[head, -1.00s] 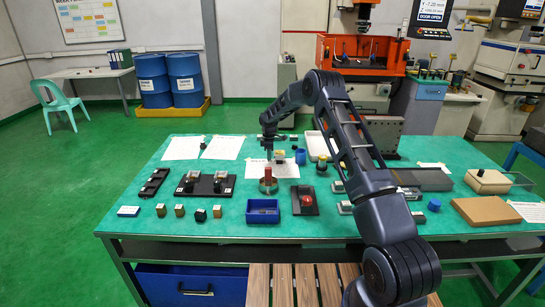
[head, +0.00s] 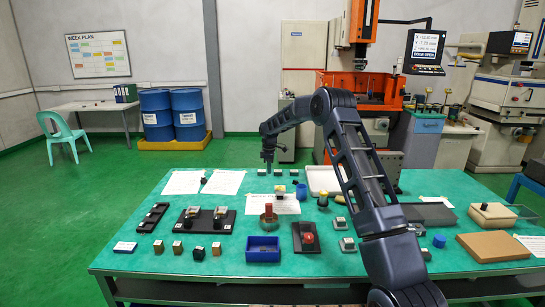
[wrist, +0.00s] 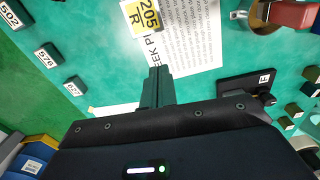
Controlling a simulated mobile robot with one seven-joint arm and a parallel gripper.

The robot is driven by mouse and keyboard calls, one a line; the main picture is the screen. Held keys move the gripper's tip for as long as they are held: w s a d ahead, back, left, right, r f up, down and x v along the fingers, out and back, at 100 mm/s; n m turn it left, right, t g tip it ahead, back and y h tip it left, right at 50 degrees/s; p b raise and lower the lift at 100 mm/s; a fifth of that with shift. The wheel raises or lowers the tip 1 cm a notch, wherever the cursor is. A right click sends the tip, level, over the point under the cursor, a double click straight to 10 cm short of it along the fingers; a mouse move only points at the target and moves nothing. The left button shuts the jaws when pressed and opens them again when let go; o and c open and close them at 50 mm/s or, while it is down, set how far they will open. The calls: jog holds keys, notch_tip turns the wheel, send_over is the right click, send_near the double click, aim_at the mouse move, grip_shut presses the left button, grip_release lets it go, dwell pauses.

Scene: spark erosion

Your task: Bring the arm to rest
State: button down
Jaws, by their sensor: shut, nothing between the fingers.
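My gripper (head: 268,163) hangs from the bent arm above the far part of the green table (head: 130,220). In the wrist view the narrow dark fingers (wrist: 157,74) are together, with nothing between them. They appear over the table beside a printed sheet (wrist: 185,35) and a yellow tag (wrist: 148,16) reading 205 R. I see no contact between the fingers and anything.
Small numbered blocks (wrist: 75,87) lie near the gripper. A red-topped round piece (head: 268,215), a blue bin (head: 263,249), a black stand (head: 305,237) and a white tray (head: 323,180) stand on the table. An orange machine (head: 345,90) is behind it.

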jog(key=s+d+r+m+t, duration=0.1)
jog(key=s+d+r+m, duration=0.1)
jog(key=s+d+r, duration=0.45)
jog(key=s+d+r+m, duration=0.2)
jog(key=s+d+r, duration=0.2)
jog(key=r, duration=0.6)
jog(key=s+d+r+m+t, duration=0.1)
jog(key=s+d+r+m, duration=0.1)
jog(key=s+d+r, duration=0.4)
jog(key=s+d+r+m, duration=0.2)
jog(key=s+d+r, duration=0.15)
jog(key=s, duration=0.45)
jog(key=s+d+r+m+t, duration=0.1)
jog(key=s+d+m, duration=0.15)
jog(key=s, duration=0.65)
jog(key=s+d+r+m, duration=0.2)
jog(key=s+d, duration=0.2)
jog(key=s, duration=0.4)
jog(key=s+d+f+m, duration=0.2)
jog(key=s, duration=0.6)
jog(key=s+d+f+m+t, duration=0.1)
jog(key=s+d+f+m, duration=0.1)
jog(key=s, duration=0.7)
jog(key=shift+d+f+m, duration=0.35)
jog(key=shift+f, duration=0.45)
dwell(0.8)
